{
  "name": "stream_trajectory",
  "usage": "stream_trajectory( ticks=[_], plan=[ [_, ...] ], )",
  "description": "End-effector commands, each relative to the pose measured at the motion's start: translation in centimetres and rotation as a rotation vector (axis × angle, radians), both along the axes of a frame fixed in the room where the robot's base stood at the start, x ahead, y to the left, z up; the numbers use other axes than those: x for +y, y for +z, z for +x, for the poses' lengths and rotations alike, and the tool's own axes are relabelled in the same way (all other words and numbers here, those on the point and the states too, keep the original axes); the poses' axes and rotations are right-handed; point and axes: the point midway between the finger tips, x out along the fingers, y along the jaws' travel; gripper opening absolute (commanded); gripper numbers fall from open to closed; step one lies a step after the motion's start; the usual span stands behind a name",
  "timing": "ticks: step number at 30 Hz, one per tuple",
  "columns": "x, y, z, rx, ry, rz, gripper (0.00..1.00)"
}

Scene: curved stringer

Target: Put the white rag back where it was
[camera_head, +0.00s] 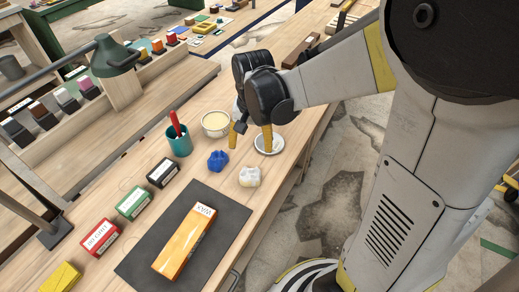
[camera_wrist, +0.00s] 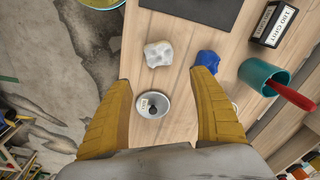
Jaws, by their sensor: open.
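The white rag (camera_head: 250,177) lies crumpled on the wooden workbench, just right of the blue rag (camera_head: 217,160). In the wrist view the white rag (camera_wrist: 158,54) lies beyond my fingertips, between their lines, with the blue rag at its right. My gripper (camera_head: 250,141) is open and empty, its yellow fingers pointing down over the bench behind the rags. A small round metal dish (camera_head: 270,149) stands near the bench edge, partly behind a finger. In the wrist view the dish (camera_wrist: 153,113), with a dark knob and a white label, shows between the fingers.
A teal cup (camera_head: 179,145) with a red-handled tool and a cream-filled bowl (camera_head: 215,132) stand left of my gripper. A dark mat (camera_head: 226,222) carries an orange block. Black, green and red boxes (camera_head: 100,238) line the mat's left side. The bench's right edge runs close to the dish.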

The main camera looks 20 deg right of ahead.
Motion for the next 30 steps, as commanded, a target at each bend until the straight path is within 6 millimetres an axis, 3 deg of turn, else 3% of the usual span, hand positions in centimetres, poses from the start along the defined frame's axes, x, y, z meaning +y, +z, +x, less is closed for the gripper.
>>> stream_trajectory(
  ticks=[6, 12, 19, 30],
  plan=[
    [0.2, 6.3, -4.5, -0.201, 0.186, -0.042, 0.71],
    [0.3, 9.5, -8.6, -0.385, 0.357, -0.114, 0.71],
    [0.3, 10.5, -11.2, -0.51, 0.472, -0.182, 0.71],
    [0.3, 10.6, -11.5, -0.532, 0.49, -0.195, 0.71]
  ],
)
